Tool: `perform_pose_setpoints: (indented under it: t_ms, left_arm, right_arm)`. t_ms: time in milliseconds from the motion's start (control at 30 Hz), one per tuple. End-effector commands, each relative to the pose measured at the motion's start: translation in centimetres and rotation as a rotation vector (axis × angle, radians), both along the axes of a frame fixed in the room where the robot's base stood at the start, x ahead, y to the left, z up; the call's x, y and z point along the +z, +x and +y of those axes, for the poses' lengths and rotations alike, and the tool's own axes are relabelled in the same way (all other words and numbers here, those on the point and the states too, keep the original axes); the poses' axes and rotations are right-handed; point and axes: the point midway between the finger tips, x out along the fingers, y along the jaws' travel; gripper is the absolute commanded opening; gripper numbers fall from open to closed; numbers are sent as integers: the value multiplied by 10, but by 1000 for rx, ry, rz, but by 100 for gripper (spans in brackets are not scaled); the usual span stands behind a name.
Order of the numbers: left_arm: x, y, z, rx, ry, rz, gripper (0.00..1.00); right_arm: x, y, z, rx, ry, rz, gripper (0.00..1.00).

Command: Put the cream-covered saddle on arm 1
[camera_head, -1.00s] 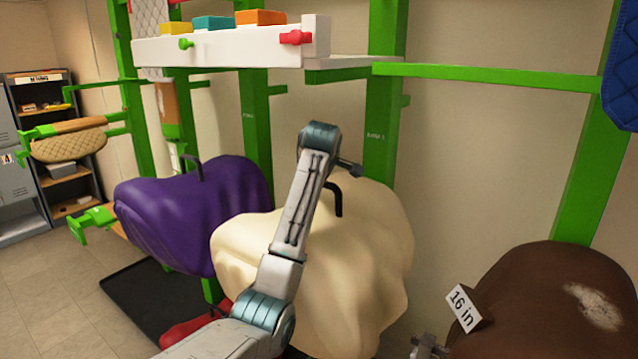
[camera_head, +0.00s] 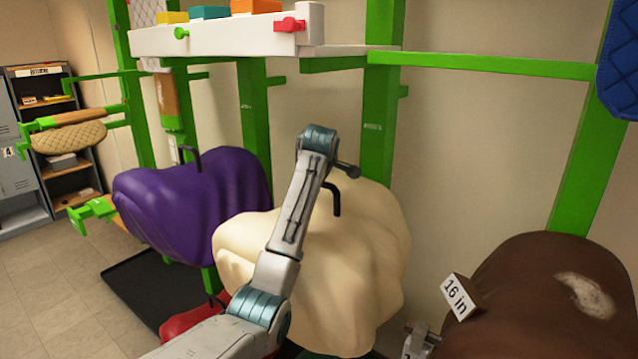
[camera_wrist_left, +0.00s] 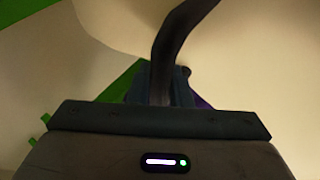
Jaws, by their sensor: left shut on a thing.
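The cream-covered saddle (camera_head: 370,250) hangs in front of the green rack, at the middle of the head view. A black handle (camera_head: 337,200) stands up from its top. My left gripper (camera_head: 346,170) is at this handle, partly hidden behind my own wrist. In the left wrist view the dark handle (camera_wrist_left: 175,45) runs down into the jaws, with cream cover (camera_wrist_left: 245,60) around it. The gripper is shut on the handle. The cover hides the saddle's underside, so I cannot tell whether an arm bears it.
A purple-covered saddle (camera_head: 190,200) is close at the left. A brown saddle (camera_head: 540,300) with a "16 in" tag (camera_head: 459,297) is at the right. A white shelf (camera_head: 220,42) with coloured blocks and a green bar (camera_head: 480,65) are above. A black mat (camera_head: 140,290) lies on the floor.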

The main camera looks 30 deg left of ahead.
Motion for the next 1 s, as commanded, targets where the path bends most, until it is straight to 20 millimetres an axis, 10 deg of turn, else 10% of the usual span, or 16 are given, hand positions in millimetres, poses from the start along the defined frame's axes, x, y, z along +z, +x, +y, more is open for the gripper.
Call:
perform_pose_setpoints:
  t_ms: [67, 100, 200, 567, 1000]
  left_arm:
    - [4, 0, 1, 1, 3, -7, 0]
    - [4, 0, 1, 0, 4, -7, 24]
    - [3, 0, 1, 0, 3, -6, 43]
    - [1, -3, -1, 0, 1, 1, 43]
    - [63, -48, -25, -1, 2, -9, 43]
  right_arm:
    - [0, 2, 2, -1, 2, -2, 36]
    - [0, 2, 4, -1, 4, -3, 36]
    - [0, 2, 9, -3, 9, -3, 36]
    - [-6, 1, 14, -4, 16, -2, 36]
    - [-47, 1, 6, -2, 7, -2, 36]
